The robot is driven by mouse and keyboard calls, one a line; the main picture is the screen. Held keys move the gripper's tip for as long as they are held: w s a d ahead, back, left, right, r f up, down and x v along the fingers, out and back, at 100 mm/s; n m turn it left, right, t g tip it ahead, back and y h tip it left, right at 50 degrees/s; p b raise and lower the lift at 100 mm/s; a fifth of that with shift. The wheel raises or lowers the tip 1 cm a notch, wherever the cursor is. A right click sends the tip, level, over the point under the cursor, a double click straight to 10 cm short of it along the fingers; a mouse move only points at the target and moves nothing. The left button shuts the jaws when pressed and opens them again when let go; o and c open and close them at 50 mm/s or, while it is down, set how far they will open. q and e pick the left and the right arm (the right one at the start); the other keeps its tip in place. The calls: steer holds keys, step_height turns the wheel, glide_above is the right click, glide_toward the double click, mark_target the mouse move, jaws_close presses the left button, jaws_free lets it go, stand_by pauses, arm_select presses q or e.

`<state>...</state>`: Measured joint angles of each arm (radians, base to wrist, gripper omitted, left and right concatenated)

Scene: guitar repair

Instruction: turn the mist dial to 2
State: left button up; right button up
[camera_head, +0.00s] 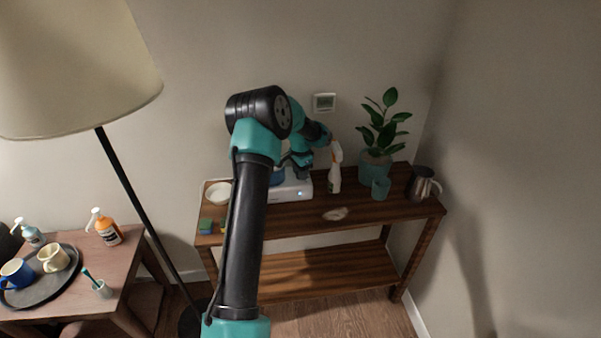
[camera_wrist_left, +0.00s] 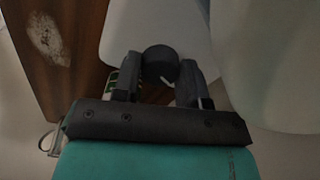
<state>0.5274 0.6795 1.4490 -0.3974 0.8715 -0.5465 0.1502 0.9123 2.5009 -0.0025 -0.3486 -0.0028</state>
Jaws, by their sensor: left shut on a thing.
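A low white device (camera_head: 292,189) with a small blue light on its front stands on the wooden shelf table. My left gripper (camera_head: 301,168) is above it, with the arm reaching over from the front. In the left wrist view a dark round dial (camera_wrist_left: 160,62) sits between the two fingers of my left gripper (camera_wrist_left: 159,80), which are shut on it. The white body of the device (camera_wrist_left: 150,22) shows behind the dial. No markings or numbers on the dial can be read. My right gripper is not in view.
A white spray bottle (camera_head: 335,170) stands just right of the device. A potted plant (camera_head: 376,160), a teal cup (camera_head: 380,188) and a dark metal jug (camera_head: 421,183) are further right. A white bowl (camera_head: 218,193) is left. A lamp (camera_head: 75,65) stands at the left.

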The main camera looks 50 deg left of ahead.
arm_select(q)
steer(key=shift+m, duration=0.4)
steer(key=o, duration=0.9)
steer(key=shift+o, duration=0.2)
step_height(320, 180, up, 17)
steer(key=shift+r, duration=0.2)
